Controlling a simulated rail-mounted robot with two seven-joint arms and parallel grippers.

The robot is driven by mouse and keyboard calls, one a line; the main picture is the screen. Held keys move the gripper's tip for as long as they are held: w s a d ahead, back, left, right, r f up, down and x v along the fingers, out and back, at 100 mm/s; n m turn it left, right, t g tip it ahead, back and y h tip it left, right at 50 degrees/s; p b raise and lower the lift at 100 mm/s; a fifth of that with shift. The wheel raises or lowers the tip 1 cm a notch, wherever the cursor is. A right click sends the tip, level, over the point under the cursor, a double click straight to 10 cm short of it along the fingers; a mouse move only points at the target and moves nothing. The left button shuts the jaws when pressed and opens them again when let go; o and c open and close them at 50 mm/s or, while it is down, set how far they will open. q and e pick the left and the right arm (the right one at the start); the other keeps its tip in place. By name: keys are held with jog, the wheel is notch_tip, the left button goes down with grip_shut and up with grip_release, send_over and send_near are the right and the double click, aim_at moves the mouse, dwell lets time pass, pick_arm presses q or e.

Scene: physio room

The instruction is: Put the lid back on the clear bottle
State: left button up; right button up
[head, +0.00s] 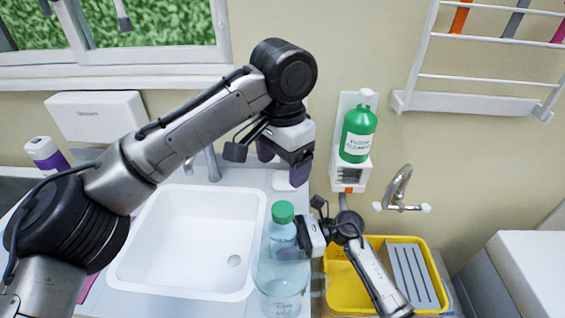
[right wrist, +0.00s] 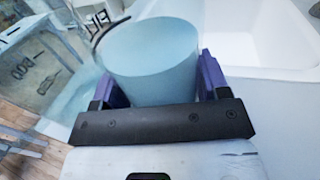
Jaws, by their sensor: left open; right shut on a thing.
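The clear bottle (head: 282,285) stands upright on the counter right of the sink, wide below with a narrower upper part. The green lid (head: 283,212) is at the top of its neck; whether it is screwed tight I cannot tell. My right gripper (head: 286,243) is shut on the bottle's upper part from the right. In the right wrist view, the pale bluish bottle (right wrist: 152,62) is between its purple fingers, with markings on the wider part; the lid does not show there. My left gripper (head: 283,165) is open and empty, apart from and above the lid.
The white sink (head: 258,215) is left of the bottle. A green pump bottle (head: 358,135) is in a wall holder above right. A yellow tray (head: 345,290) lies to the right, below a wall tap (head: 398,190). A purple-white bottle (head: 45,153) stands far left.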

jog(key=o, duration=1.8)
jog(key=shift+d, duration=0.1)
jog(key=w+d, duration=0.2)
jog(key=d, duration=1.1)
jog(key=shift+w+d, duration=0.2)
jog(key=shift+w, duration=0.15)
